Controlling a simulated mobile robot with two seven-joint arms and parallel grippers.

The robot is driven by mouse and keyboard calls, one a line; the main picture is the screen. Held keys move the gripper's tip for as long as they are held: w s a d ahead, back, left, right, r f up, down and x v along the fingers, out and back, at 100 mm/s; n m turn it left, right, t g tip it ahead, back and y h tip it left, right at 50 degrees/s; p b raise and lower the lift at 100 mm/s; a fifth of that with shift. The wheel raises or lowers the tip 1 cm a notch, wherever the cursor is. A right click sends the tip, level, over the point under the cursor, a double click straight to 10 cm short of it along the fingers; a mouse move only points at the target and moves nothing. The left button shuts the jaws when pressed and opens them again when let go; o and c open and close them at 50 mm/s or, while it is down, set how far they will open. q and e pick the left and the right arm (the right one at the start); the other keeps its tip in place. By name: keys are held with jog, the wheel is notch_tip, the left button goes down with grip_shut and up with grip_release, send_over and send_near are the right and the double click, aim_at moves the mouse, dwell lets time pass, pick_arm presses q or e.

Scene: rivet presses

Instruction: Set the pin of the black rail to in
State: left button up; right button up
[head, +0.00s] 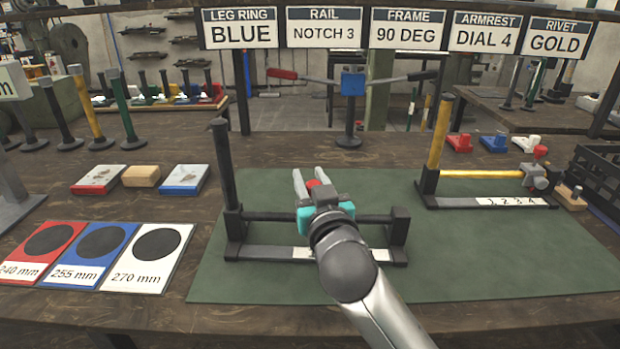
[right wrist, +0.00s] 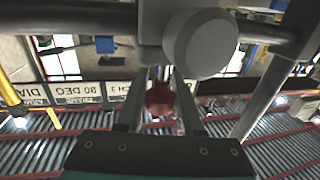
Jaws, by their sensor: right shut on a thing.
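The black rail (head: 268,216) runs between a tall black post on the left and a short one on the right, over a grey base bar (head: 262,253) on the green mat. My right gripper (head: 309,184) is at the middle of the rail and covers part of it. Its fingers are shut on the red knob of the pin (head: 317,184). In the right wrist view the red knob (right wrist: 160,97) sits between the fingertips, beside a grey round part (right wrist: 198,43). The pin's shaft is hidden, so I cannot tell how deep it sits. My left gripper is not in view.
A gold rail (head: 480,173) with its own red knob stands at the right on the green mat (head: 480,255). Coloured blocks and round-marked cards (head: 148,258) lie at the left. A dark crate (head: 602,175) is at the right edge. The mat's front right is clear.

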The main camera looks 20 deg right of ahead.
grip_shut()
dwell(0.8)
